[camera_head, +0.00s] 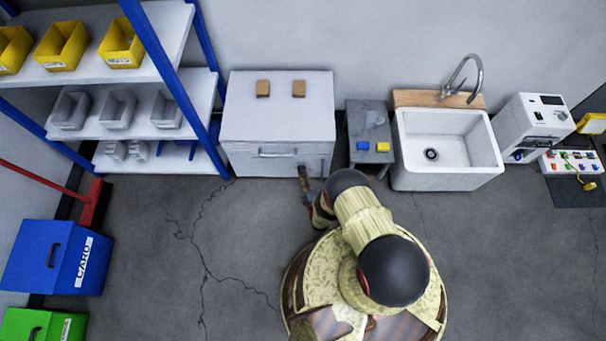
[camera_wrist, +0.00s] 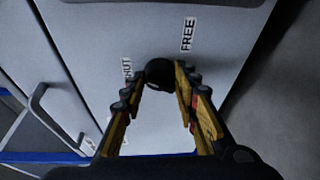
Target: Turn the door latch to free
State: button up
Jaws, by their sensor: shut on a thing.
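The door latch, a dark rounded knob (camera_wrist: 160,72), shows in the wrist view on the grey door (camera_wrist: 85,40) of a cabinet. My gripper (camera_wrist: 164,80) has its yellow-and-black fingers around it, closed on it. The label FREE (camera_wrist: 188,34) is above and right of the latch. A second label ending in UT (camera_wrist: 127,68) is left of it, partly hidden by a finger. I cannot tell which label the latch points to. In the head view my gripper (camera_head: 303,173) is at the front right of the light grey cabinet (camera_head: 277,105); the latch is hidden there.
A bar handle (camera_head: 278,154) crosses the cabinet front left of my gripper. A small grey stand (camera_head: 368,115) with blue and yellow blocks and a white sink (camera_head: 448,176) stand to the right. A blue-post shelf (camera_head: 200,95) is left. The floor between is clear.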

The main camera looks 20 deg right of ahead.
jog(key=shift+f, duration=0.1)
dwell(0.3)
jog(key=o, duration=1.1)
